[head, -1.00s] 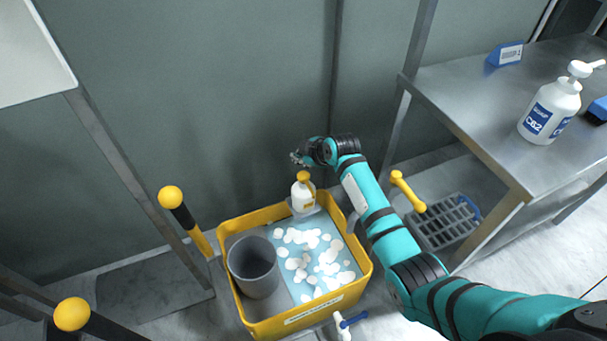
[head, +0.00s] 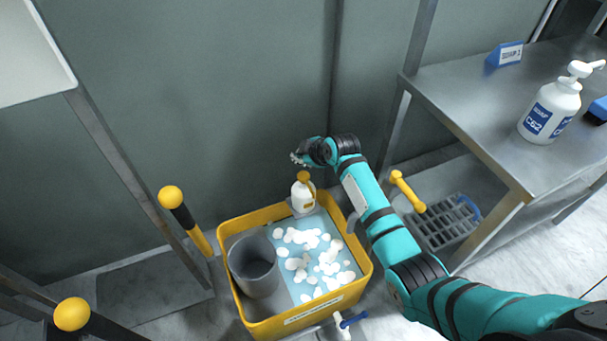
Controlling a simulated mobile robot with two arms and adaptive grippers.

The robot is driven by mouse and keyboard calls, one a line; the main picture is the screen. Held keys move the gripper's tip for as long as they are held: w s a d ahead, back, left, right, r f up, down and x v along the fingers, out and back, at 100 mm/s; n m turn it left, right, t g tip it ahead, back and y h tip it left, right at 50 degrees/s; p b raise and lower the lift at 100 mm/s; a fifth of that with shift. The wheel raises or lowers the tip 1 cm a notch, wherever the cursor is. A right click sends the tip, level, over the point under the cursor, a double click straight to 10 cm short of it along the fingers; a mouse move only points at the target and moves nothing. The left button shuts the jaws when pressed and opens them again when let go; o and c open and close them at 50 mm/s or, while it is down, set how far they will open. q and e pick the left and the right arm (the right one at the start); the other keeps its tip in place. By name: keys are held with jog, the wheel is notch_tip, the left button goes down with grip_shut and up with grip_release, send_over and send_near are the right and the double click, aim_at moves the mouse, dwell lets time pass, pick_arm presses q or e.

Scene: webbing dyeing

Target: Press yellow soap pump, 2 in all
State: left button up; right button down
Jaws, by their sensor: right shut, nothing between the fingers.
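The yellow soap pump is a small white bottle (head: 302,198) with a yellow-orange pump head (head: 304,176). It stands upright on a small holder at the back edge of the yellow tub (head: 228,226). My right gripper (head: 298,158) is just above the pump head, its fingers shut and empty. A small gap seems to show between the fingers and the pump head, but I cannot tell for sure whether they touch. My left gripper is not in view.
The tub holds blue liquid with white foam blobs (head: 296,264) and a grey cylinder (head: 254,268). A steel table (head: 470,110) at right bears a white pump bottle (head: 550,110). Yellow-topped posts (head: 171,197) stand at left. A grey grate (head: 445,228) lies right of the tub.

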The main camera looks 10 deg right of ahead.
aim_at(302, 176)
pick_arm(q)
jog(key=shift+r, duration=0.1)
pick_arm(e)
notch_tip(302, 176, up, 4)
dwell(0.9)
jog(key=shift+f, duration=0.15)
